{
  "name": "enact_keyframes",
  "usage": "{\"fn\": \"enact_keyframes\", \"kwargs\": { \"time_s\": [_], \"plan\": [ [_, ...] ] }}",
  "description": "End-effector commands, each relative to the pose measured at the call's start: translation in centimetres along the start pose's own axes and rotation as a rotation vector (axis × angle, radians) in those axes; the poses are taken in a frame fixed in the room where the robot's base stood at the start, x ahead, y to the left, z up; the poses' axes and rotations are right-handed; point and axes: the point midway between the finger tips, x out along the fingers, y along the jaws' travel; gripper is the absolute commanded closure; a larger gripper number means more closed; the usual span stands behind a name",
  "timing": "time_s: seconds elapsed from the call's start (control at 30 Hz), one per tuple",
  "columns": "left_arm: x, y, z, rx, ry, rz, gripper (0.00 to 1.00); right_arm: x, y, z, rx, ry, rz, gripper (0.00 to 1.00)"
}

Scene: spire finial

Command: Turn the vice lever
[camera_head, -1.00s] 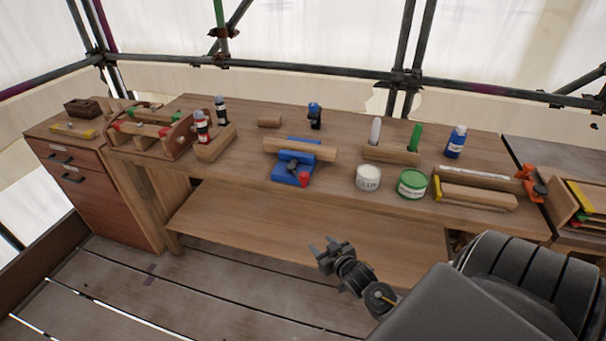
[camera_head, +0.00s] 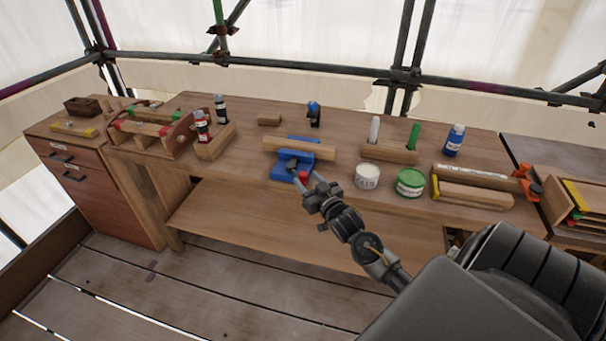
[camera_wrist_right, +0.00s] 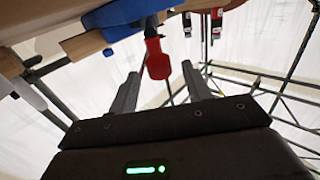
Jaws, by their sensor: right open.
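The blue vice (camera_head: 291,165) stands at the front edge of the workbench, with a wooden piece (camera_head: 299,149) lying across it. Its red lever end (camera_head: 303,177) sticks out at the front, partly behind my right gripper. My right gripper (camera_head: 307,180) is open, just in front of and close to the lever. In the right wrist view the red lever end (camera_wrist_right: 158,62) hangs from the blue vice (camera_wrist_right: 122,18), ahead of the gap between the two fingers (camera_wrist_right: 160,90). I cannot tell whether a finger touches it. My left gripper is not in view.
A white tub (camera_head: 366,177) and a green tin (camera_head: 410,183) stand right of the vice near the bench (camera_head: 236,168) edge. A wooden block with white and green sticks (camera_head: 388,153) lies behind the tins. Scaffold poles (camera_head: 330,74) run behind.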

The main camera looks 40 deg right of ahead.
Motion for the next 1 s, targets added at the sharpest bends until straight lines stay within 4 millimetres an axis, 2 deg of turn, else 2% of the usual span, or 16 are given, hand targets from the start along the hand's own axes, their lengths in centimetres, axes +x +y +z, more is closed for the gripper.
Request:
{"fn": "enact_keyframes", "kwargs": {
  "time_s": [0.1,0.2,0.6,0.9,1.0],
  "plan": [
    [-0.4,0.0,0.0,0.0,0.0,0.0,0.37,1.8,0.1,-0.1,0.0,0.0,0.001,0.51],
    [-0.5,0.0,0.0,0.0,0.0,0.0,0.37,2.7,0.1,-0.1,0.0,0.0,0.001,0.51],
    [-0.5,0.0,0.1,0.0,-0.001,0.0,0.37,3.4,0.0,0.0,0.0,0.0,0.0,0.51],
    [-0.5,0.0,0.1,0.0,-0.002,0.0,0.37,3.4,0.0,0.0,0.0,-0.001,0.0,0.9],
    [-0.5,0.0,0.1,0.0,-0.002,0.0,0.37,3.4,0.0,0.0,0.0,-0.001,0.0,1.0]
  ]
}}
